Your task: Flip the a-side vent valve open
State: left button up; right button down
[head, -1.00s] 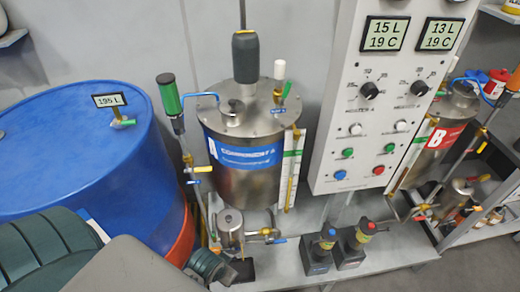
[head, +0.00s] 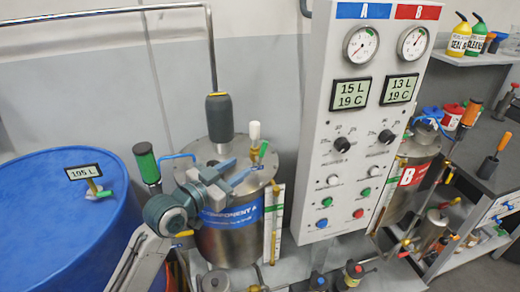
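The component A tank (head: 228,240) is a steel drum with a blue label, left of the panel. On its lid stands a pipe with a white cap (head: 254,130), and beside it a small brass fitting with an upright green lever (head: 263,150), which looks like the A-side vent valve. My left gripper (head: 243,168) reaches over the lid from the lower left. Its two blue-grey fingers are spread apart and look empty, with their tips close to the fitting. I cannot tell whether they touch it. My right gripper is out of view.
A dark-handled rod (head: 219,117) rises from the lid behind my gripper. A green-handled tool (head: 146,163) stands left of the tank. The control panel (head: 340,110) is close on the right, and a blue drum (head: 60,215) is on the left.

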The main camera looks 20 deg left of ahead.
aim_at(262, 151)
pick_arm(q)
jog(key=p+x, duration=0.1)
jog(key=x, duration=0.2)
jog(key=p+x, duration=0.1)
jog(key=x, duration=0.2)
jog(key=r+p+x, duration=0.1)
jog(key=x, duration=0.3)
jog(key=shift+d, duration=0.1)
jog(key=shift+w+d+f, duration=0.15)
jog(key=shift+w, duration=0.25)
grip_shut()
